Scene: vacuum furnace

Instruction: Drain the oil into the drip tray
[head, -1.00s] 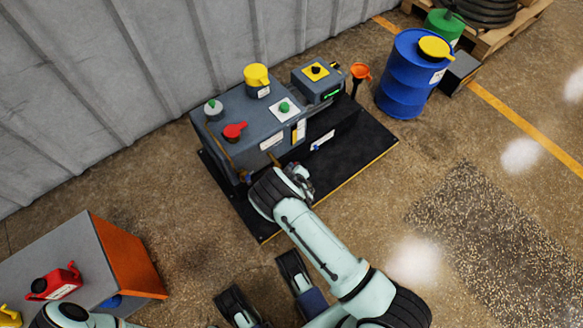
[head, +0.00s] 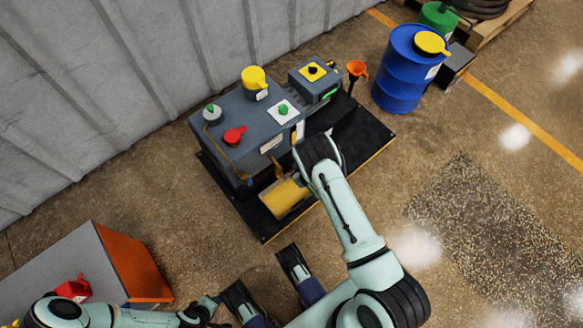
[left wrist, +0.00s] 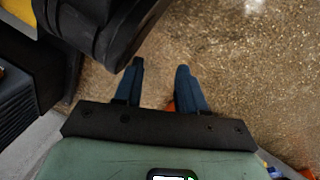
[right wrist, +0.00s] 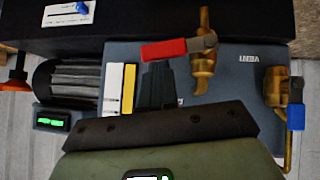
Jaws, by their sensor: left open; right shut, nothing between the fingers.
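The grey pump unit (head: 225,130) stands on a black base. A yellow tray-like piece (head: 285,197), apparently the drip tray, lies below its front side. In the right wrist view, a brass valve (right wrist: 203,62) carries a red lever (right wrist: 178,48) set crosswise to the valve body. Another brass valve (right wrist: 277,88) carries a blue lever (right wrist: 296,117). My right gripper (right wrist: 158,72) is shut and empty in front of the pump, beside the red-lever valve; my wrist hides it in the head view. My left gripper (left wrist: 160,75) is open and empty over bare floor.
A ribbed wall runs behind the pump. The floor at right is open.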

